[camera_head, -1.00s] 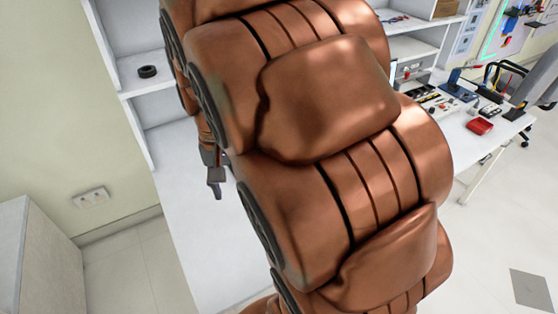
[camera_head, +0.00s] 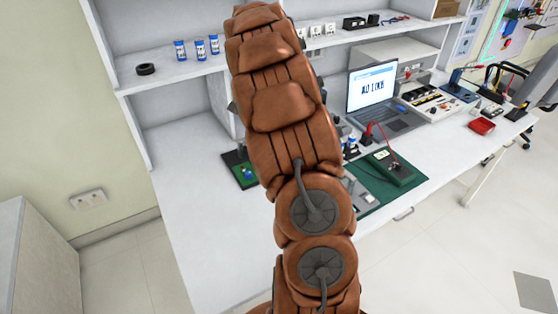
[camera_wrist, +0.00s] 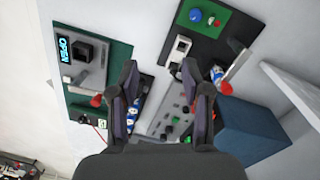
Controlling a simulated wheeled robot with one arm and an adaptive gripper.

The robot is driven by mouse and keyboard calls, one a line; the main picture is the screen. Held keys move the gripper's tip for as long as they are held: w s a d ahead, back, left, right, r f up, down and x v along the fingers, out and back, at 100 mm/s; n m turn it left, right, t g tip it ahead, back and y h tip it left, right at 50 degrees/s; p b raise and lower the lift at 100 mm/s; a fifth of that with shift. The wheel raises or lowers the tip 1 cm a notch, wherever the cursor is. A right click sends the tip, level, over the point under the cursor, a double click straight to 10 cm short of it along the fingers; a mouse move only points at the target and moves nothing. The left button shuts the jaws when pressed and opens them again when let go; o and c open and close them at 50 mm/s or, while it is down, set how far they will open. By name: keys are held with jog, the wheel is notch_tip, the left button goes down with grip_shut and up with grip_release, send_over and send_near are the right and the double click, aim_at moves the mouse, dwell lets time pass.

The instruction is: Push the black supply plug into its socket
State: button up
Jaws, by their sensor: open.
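In the wrist view my gripper (camera_wrist: 160,78) points down over the bench, its two dark fingers spread apart with nothing visible between the tips. To its left is a grey chassis plate (camera_wrist: 92,72) on a green mat, with a lit display reading OPEN (camera_wrist: 66,50) and a black square socket-like block (camera_wrist: 83,52). To its upper right, a white block with a dark opening (camera_wrist: 181,47) sits by a black board (camera_wrist: 215,30). I cannot tell for certain which dark part is the black supply plug. In the head view my arm hides my gripper.
A blue block (camera_wrist: 250,132) stands right of my gripper. The bench's left front (camera_head: 195,215) is clear.

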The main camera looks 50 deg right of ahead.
jog(key=d+f+m, duration=0.1)
jog(key=d+f, duration=0.2)
jog(key=d, duration=0.1)
jog(key=w+d+f+m, duration=0.1)
jog(key=d+f, duration=0.3)
jog(key=w+d+f+m+t+y, duration=0.1)
jog(key=d+f+m, duration=0.1)
jog(key=d+f, duration=0.2)
jog(key=shift+f+b, duration=0.15)
jog(key=shift+b, duration=0.15)
jog(key=shift+w+a+f+p, duration=0.1)
jog(key=shift+a+f+p, duration=0.1)
jog(key=shift+f+p, duration=0.25)
jog(key=shift+w+a+f+p, duration=0.1)
jog(key=shift+a+f+p, duration=0.15)
jog(key=shift+f, duration=0.4)
jog(key=shift+a+f+p, duration=0.15)
jog(key=shift+f+p, duration=0.1)
jog(key=shift+f, duration=0.55)
jog(key=shift+a+f+p, duration=0.1)
jog(key=shift+f+p, duration=0.1)
jog(key=shift+f, duration=0.6)
grip_shut()
